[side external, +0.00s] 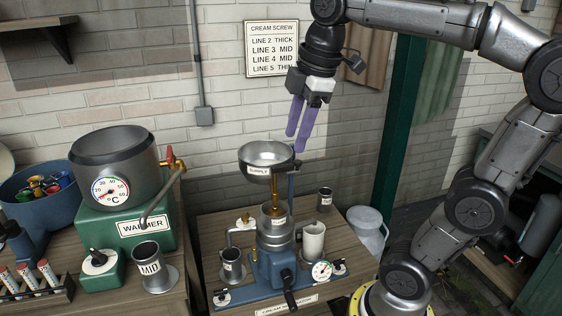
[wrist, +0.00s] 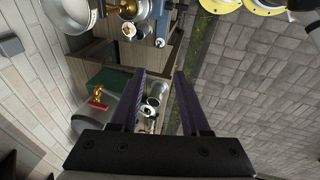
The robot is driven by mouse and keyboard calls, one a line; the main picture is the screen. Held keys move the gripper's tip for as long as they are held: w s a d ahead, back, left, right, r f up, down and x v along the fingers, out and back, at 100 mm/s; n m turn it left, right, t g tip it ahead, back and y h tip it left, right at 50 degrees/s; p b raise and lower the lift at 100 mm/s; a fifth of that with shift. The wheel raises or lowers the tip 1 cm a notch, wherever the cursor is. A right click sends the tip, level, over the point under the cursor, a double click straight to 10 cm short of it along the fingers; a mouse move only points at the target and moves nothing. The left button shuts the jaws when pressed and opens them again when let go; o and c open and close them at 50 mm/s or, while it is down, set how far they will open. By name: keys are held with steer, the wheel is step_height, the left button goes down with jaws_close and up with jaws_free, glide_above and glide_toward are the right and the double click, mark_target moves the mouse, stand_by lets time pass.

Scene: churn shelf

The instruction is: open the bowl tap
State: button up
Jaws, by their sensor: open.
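A brass stem (side external: 275,192) runs down from under the bowl. A small dark fitting (side external: 298,163) is at the bowl's right side; I cannot tell whether it is the tap's handle. My gripper (side external: 296,143) hangs above and slightly right of the bowl, fingers pointing down, apart from it. Its purple fingers are open and empty; they also show in the wrist view (wrist: 163,73). In that view the bowl (wrist: 68,12) is at the top left, cut by the edge.
A green WARMER (side external: 142,226) with a metal pot and a red-handled brass tap (side external: 172,158) stands left. Metal cups, including one marked MID (side external: 148,268), stand nearby. A sign (side external: 271,49) hangs behind. Air around my gripper is clear.

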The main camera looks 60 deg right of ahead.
steer(key=w+d+r+n+g, duration=0.1)
steer(key=w+d+g, duration=0.1)
steer(key=w+d, duration=0.55)
steer(key=m+g, duration=0.1)
glide_above(281, 166)
step_height(281, 166, down, 5)
steer(key=shift+y, duration=0.3)
step_height(281, 166, down, 14)
steer(key=shift+d+r, duration=0.1)
steer(key=shift+r, duration=0.15)
jaws_close()
